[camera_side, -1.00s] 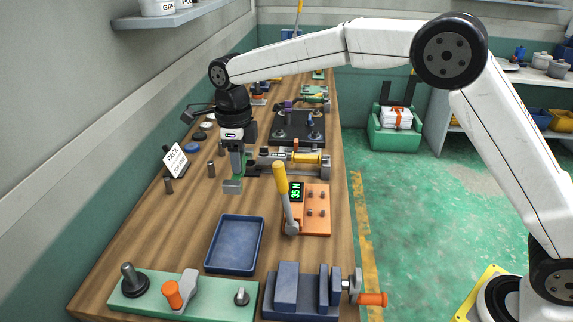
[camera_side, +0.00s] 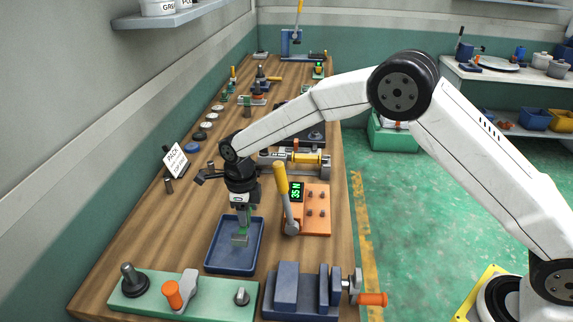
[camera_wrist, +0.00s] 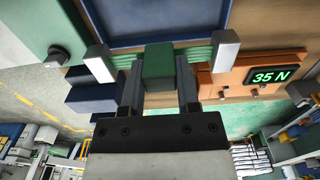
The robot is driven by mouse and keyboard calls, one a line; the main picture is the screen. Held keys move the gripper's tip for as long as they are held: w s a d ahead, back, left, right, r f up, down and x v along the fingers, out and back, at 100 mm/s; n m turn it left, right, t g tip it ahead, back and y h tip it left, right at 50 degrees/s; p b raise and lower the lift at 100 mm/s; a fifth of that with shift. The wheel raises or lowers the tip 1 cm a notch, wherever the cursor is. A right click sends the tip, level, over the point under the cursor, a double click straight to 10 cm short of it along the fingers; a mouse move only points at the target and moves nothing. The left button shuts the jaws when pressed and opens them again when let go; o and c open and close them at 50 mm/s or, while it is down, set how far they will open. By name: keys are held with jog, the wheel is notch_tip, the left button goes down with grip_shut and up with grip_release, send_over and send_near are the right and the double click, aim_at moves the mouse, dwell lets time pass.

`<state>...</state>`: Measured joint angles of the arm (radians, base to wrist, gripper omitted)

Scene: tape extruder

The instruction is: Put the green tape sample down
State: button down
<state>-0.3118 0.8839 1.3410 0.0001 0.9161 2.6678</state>
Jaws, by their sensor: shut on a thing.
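My gripper (camera_side: 241,218) points down over the blue tray (camera_side: 212,262) in the side view. It is shut on the green tape sample (camera_side: 240,238). In the wrist view the fingers (camera_wrist: 160,85) close around the green middle block of the sample (camera_wrist: 158,68). Green strands run out from both sides of it to grey end blocks, one at the left and one at the right. The tray's floor shows beyond the sample in the wrist view (camera_wrist: 150,10). The side view does not show clearly whether the sample touches the tray floor.
An orange unit (camera_side: 317,222) with a yellow-handled lever and a 35 N display stands right of the tray. A green base with knobs (camera_side: 215,306) and a dark blue vise (camera_side: 300,292) lie in front. Bare wood (camera_side: 150,235) is free at the left.

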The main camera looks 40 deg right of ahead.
jog(key=shift+f, duration=3.95)
jog(key=shift+f, duration=0.15)
jog(key=shift+c, duration=1.6)
grip_release()
jog(key=shift+r, duration=0.2)
notch_tip(320, 180, up, 12)
jog(key=shift+s, duration=0.1)
